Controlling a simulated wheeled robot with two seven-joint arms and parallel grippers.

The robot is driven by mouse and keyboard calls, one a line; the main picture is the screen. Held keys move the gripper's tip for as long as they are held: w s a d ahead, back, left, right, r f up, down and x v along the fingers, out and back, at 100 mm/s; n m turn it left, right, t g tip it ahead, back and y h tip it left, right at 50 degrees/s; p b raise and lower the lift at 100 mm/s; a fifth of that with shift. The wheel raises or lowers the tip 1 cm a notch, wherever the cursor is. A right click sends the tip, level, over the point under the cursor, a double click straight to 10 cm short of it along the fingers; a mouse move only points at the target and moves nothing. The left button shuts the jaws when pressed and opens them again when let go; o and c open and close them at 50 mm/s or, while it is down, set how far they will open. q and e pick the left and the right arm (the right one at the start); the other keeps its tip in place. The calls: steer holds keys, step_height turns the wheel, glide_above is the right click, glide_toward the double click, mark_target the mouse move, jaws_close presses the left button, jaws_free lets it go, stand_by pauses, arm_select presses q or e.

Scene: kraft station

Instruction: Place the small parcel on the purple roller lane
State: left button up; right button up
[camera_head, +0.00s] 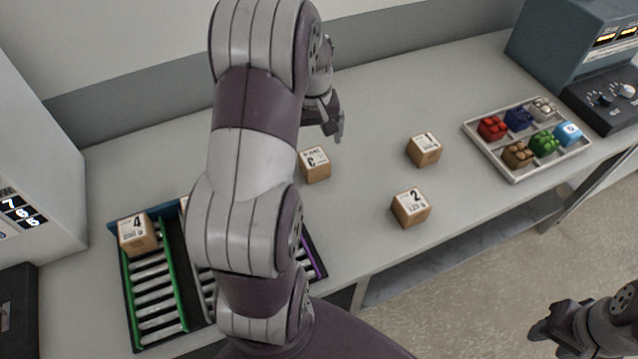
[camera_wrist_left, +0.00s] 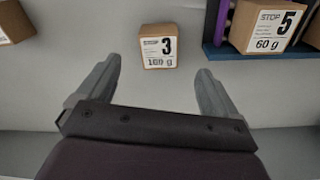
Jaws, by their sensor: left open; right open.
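Small cardboard parcels are about; which one is meant is not marked. Parcel 3 (camera_head: 315,164) stands on the table beside my left arm and, in the left wrist view (camera_wrist_left: 159,46), lies ahead of the open fingers, apart from them. My left gripper (camera_head: 334,122) is open and empty; it also shows in the left wrist view (camera_wrist_left: 156,78). The purple roller lane (camera_head: 315,256) is mostly hidden behind my left arm. Parcel 5 (camera_wrist_left: 268,27) sits by the purple rail (camera_wrist_left: 222,22) in the left wrist view. My right gripper (camera_head: 548,328) is open, low at the right.
Parcel 1 (camera_head: 424,149) and parcel 2 (camera_head: 410,207) stand on the table to the right. Parcel 4 (camera_head: 137,234) rests on the green-railed lane (camera_head: 174,290). A tray (camera_head: 516,178) of coloured items and a control box (camera_head: 575,45) are at the right. A grey cabinet stands left.

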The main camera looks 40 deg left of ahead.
mark_target(314, 157)
arm_select(q)
steer(key=f+n+p, duration=0.1)
steer(key=f, duration=0.2)
steer(key=f+n, duration=0.1)
steer(key=f, duration=0.2)
steer(key=f+n+p, duration=0.1)
steer(key=f, duration=0.3)
steer(key=shift+w+a+g+p, duration=0.3)
steer(key=shift+w+a, duration=0.05)
steer(key=shift+w, duration=0.05)
steer(key=shift+f, duration=0.15)
steer(key=c, duration=1.3)
